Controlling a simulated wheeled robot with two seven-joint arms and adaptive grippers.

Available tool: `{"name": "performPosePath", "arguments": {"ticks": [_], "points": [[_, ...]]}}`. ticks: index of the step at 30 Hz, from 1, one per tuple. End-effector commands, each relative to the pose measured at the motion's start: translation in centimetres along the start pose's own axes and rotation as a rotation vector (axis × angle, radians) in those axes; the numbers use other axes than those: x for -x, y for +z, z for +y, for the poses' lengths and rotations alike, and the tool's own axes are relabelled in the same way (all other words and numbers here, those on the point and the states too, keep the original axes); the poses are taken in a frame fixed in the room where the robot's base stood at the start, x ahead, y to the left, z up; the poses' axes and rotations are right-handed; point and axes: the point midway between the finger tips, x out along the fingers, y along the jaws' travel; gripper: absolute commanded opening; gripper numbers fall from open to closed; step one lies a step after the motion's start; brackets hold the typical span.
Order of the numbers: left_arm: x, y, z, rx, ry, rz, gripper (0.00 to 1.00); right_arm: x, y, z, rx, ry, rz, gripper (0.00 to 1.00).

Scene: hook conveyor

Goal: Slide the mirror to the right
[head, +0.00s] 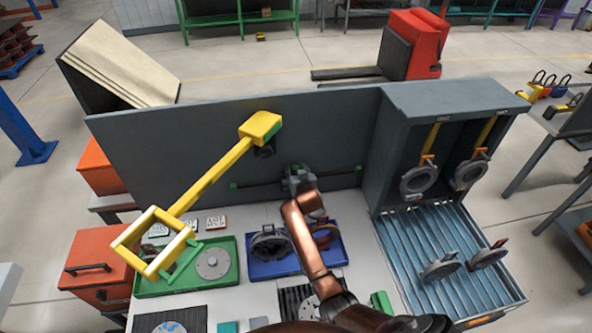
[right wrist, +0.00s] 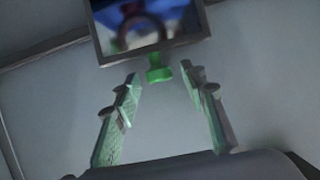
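The mirror (right wrist: 150,30) shows at the top of the right wrist view as a dark-framed panel with a blurred reflection. A green handle (right wrist: 159,72) hangs below its frame. My right gripper (right wrist: 160,79) is open, with one finger to each side of the handle's lower end; whether a finger touches it I cannot tell. In the head view my right gripper (head: 299,180) is at the middle of a dark rail (head: 255,184) low on the grey back panel, and the mirror is not clearly seen there. My left gripper is not in view.
A yellow arm (head: 205,185) with a square frame reaches from the panel over the green tray (head: 222,240) at left. A blue tray (head: 258,270) lies below my right arm. A grey cabinet (head: 455,95) with hanging hooks and a slatted rack (head: 430,300) stand at right.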

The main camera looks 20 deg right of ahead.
Motion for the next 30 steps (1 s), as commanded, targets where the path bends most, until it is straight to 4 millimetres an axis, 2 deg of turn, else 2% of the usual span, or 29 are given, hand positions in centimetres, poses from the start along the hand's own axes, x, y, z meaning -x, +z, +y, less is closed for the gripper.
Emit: {"name": "performPosePath", "arguments": {"ticks": [8,25,30], "points": [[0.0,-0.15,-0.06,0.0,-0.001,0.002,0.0,-0.16,0.0,-0.04,0.0,0.0,0.0,0.39],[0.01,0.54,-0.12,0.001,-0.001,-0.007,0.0,-0.15,0.01,-0.08,0.0,-0.001,0.0,0.0],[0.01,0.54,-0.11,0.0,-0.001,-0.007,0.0,-0.15,0.02,-0.09,0.0,-0.001,0.0,0.0]]}}
